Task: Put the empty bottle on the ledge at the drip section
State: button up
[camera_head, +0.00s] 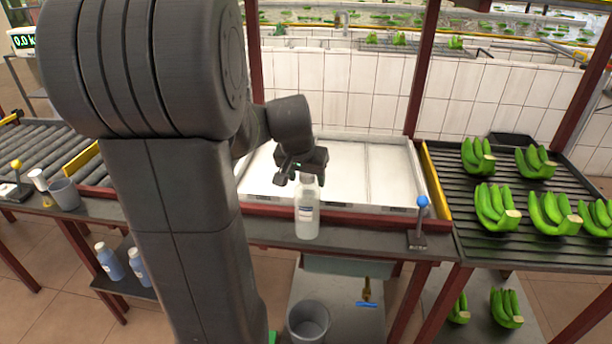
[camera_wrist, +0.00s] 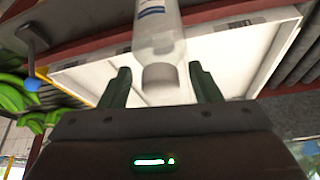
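A clear, empty-looking bottle (camera_head: 308,216) with a white label stands upright on the grey ledge (camera_head: 375,243) in front of a white tray section. My gripper (camera_head: 306,170) is at the bottle's top, above the ledge. In the wrist view my gripper (camera_wrist: 162,86) is open, its two dark fingers apart, with the bottle (camera_wrist: 158,38) showing between them and a gap on each side. Whether the fingers reach past the cap is unclear.
A lever with a blue knob (camera_head: 422,202) stands on the ledge right of the bottle. Grey and white cups (camera_head: 65,194) stand far left. Two blue bottles (camera_head: 110,263) are on a lower shelf. A bucket (camera_head: 308,320) and a tap (camera_head: 366,290) are below. The ledge before the rack looks clear.

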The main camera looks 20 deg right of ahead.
jog(key=shift+a+r, duration=0.1)
jog(key=shift+r, duration=0.45)
jog(key=v, duration=1.1)
